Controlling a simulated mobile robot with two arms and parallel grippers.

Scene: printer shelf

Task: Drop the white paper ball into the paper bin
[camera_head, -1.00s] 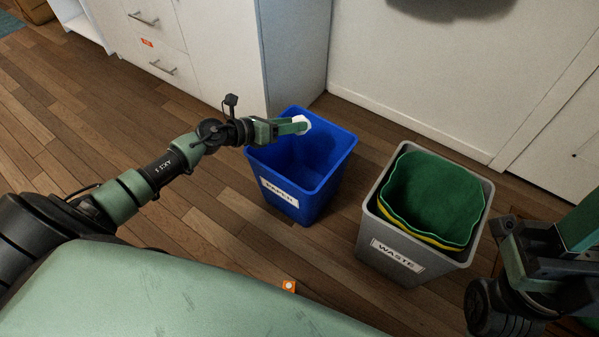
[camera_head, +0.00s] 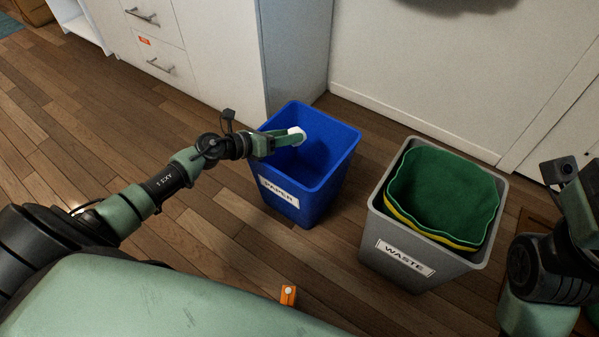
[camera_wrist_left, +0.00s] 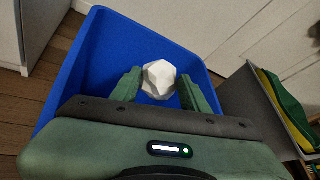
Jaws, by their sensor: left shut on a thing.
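The white paper ball (camera_wrist_left: 159,79) sits between the fingertips of my left gripper (camera_wrist_left: 158,88), which is shut on it. In the head view the white ball (camera_head: 297,132) shows at the tips of the left gripper (camera_head: 290,137). The blue paper bin (camera_head: 315,183), labelled PAPER, stands below, and the gripper with the ball is over its open top. The bin's blue wall (camera_wrist_left: 83,62) surrounds the ball in the left wrist view. My right arm shows at the right edge of the head view; its fingertips are not in view.
A grey bin (camera_head: 378,226) labelled WASTE, with green and yellow cloth-like liners (camera_head: 440,195), stands right of the blue bin. A white cabinet (camera_head: 225,50) is behind. A small orange object (camera_head: 288,295) shows near my front edge. Wooden floor lies open at left.

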